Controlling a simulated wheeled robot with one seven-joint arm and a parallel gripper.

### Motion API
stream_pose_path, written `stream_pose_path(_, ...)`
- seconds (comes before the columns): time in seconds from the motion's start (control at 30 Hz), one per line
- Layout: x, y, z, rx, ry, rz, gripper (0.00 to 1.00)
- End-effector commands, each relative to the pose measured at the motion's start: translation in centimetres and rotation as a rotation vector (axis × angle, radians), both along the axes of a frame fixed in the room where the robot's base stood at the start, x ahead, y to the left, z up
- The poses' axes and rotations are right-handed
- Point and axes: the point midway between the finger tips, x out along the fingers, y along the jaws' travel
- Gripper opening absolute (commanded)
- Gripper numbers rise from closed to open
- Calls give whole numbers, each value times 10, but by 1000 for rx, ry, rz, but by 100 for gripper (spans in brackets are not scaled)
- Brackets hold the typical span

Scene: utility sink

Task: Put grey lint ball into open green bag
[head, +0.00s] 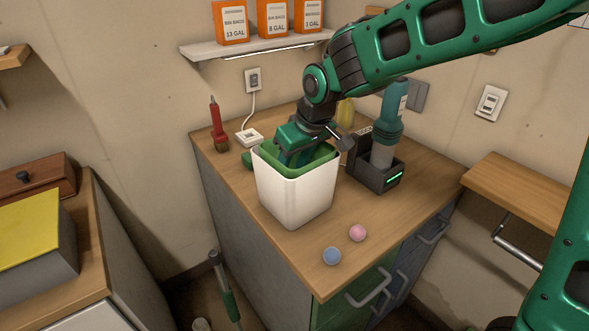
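The open green bag (322,154) lines a white bin (290,196) on the wooden counter, its green rim showing around the top. My gripper (298,155) points down into the bag's mouth from above. Its fingertips are hidden by the bin's front wall and the bag's rim, so I cannot see whether they are open or hold anything. No grey lint ball is visible. A blue ball (331,256) and a pink ball (357,233) lie on the counter in front of the bin, to its right.
A dark dock with a teal handheld vacuum (386,135) stands right of the bin. A red-handled brush (217,125) and a white plug box (249,137) are at the back left. A shelf (255,46) with orange boxes hangs above. The counter's front right is mostly clear.

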Motion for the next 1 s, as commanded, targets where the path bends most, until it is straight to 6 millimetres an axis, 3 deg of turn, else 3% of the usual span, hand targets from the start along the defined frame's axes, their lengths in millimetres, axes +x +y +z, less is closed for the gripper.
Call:
stream_pose_path(0.3,-18,-16,62,3,-6,-2,43)
stream_pose_path(0.5,-28,-24,93,2,-6,-2,43)
stream_pose_path(0.7,-33,-28,107,2,-4,-1,43)
stream_pose_path(1.0,-34,-28,109,1,-3,-1,43)
